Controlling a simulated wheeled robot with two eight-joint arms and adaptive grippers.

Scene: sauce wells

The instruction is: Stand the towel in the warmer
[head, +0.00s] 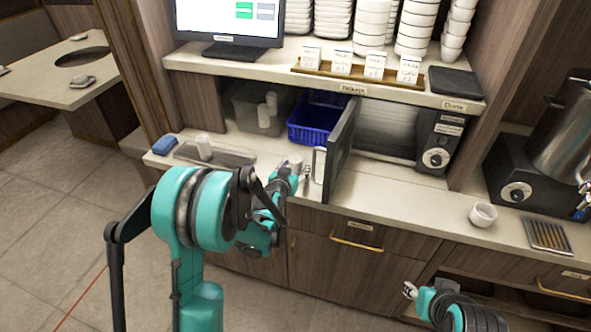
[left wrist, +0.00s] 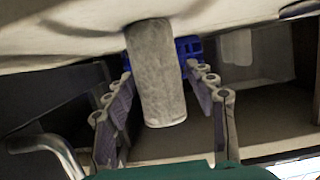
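A rolled white towel (head: 295,161) is between the fingers of my left gripper (head: 301,175), above the counter. The warmer (head: 436,140), a box with a dark dial panel, sits under the shelf. Its door (head: 341,150) is swung out toward me. My left gripper is just left of this door, outside the warmer. Another rolled towel (head: 204,147) stands on a tray at the left. My right gripper (head: 410,290) is low, before the drawers; its finger gap is unclear.
A blue basket (head: 313,132) and a clear bin (head: 245,116) with white rolls stand under the shelf, left of the door. A blue cloth (head: 165,145) lies near the grey tray (head: 235,158). A white cup (head: 483,214) stands at the right. The counter before the warmer is clear.

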